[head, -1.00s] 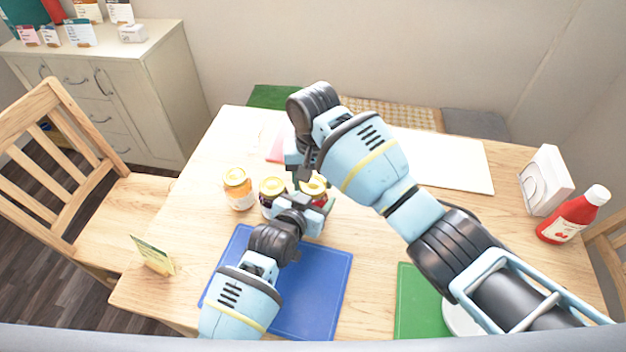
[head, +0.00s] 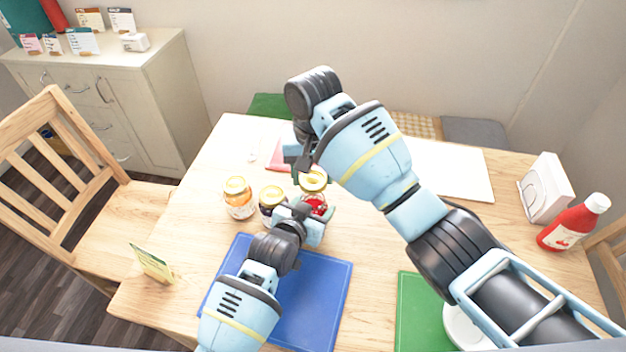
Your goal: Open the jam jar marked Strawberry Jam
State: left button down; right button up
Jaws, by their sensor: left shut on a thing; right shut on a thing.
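A jar with red contents (head: 317,206) stands behind the blue board, at the right end of a row of jars. My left gripper (head: 308,217) is shut on its body from the front. My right gripper (head: 308,172) is above it, shut on a gold-rimmed lid (head: 314,181). The lid appears raised off the jar, with red showing below it. The jar's label cannot be read, and the grippers hide much of its sides. A dark jar (head: 270,207) and an orange jar (head: 239,203) stand to the left, both with gold lids on.
A blue board (head: 325,290) lies under my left arm and a green board (head: 418,310) at the front right. A folded card (head: 152,263) stands at the left edge. A red bottle (head: 571,226) and a white holder (head: 545,188) stand at the right.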

aim_at(313, 177)
pick_arm(q)
jog(key=shift+c, duration=1.3)
grip_release()
jog(key=p+v, duration=0.1)
jog(key=v, duration=0.9)
jog(key=shift+s+a+r, duration=0.2)
jog(key=shift+s, duration=0.1)
pick_arm(e)
jog(key=shift+t, duration=0.3)
jog(key=r, duration=0.4)
jog(key=shift+w+r, duration=0.1)
jog(key=shift+w, duration=0.1)
pick_arm(q)
jog(key=shift+s+a+r, duration=0.2)
jog(key=shift+s+r, duration=0.05)
jog(key=shift+s, duration=0.3)
